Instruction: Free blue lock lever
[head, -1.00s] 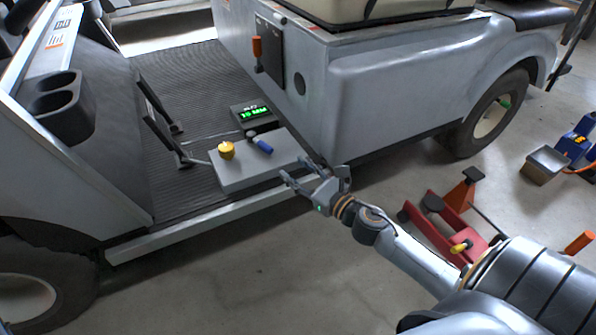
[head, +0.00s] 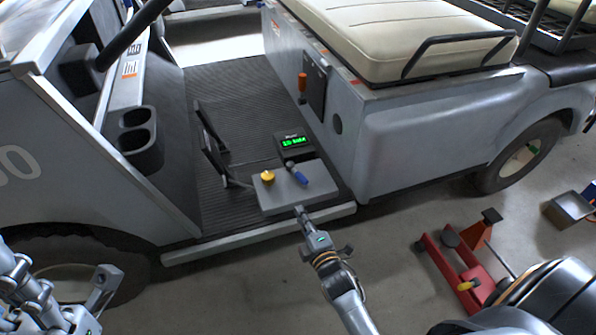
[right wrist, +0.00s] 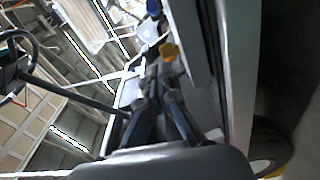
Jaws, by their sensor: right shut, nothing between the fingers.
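The blue lock lever (head: 298,174) lies on top of a grey box (head: 275,200) on the cart's floor. A yellow knob (head: 267,176) sits on the same box, left of the lever. My right gripper (head: 299,211) is shut and empty at the box's front edge, in front of the lever and apart from it. In the right wrist view, the yellow knob (right wrist: 169,51) shows beyond the fingers (right wrist: 158,80), and a blue part (right wrist: 153,8) lies behind it. My left gripper (head: 102,285) is at the lower left, far from the box; its jaw state is unclear.
A black display (head: 293,143) with green lettering stands behind the box. Black pedals (head: 211,140) are to its left. The seat base wall (head: 385,140) rises to the right. A red jack (head: 460,270) stands on the floor at right.

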